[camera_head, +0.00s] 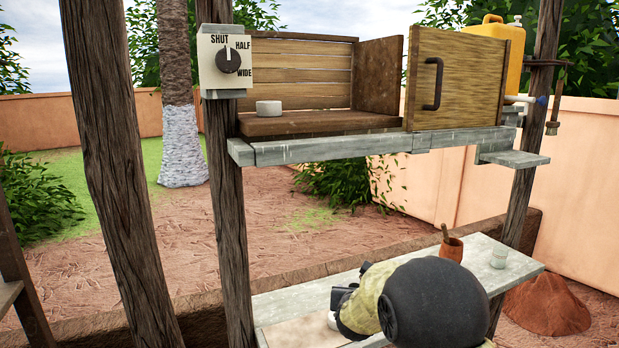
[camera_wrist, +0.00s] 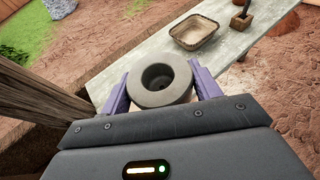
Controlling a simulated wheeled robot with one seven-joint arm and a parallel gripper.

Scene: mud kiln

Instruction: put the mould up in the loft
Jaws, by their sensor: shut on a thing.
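A thick grey round piece with a dark central hole (camera_wrist: 158,79), which I take for the mould, sits between the purple fingers of my gripper (camera_wrist: 160,90) in the wrist view. The fingers are shut on its two sides. In the head view my own arm (camera_head: 437,308) stands low over the bench and hides the fingers and most of what they hold. The loft (camera_head: 320,122) is a raised wooden box on a grey shelf. Its left part is open at the front; a plank door with a dark handle (camera_head: 455,80) covers the right part. A small pale round object (camera_head: 269,108) stands inside at the left.
A dial marked SHUT, HALF, WIDE (camera_head: 227,61) is on the post left of the loft. A yellow can (camera_head: 494,42) stands behind the door.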

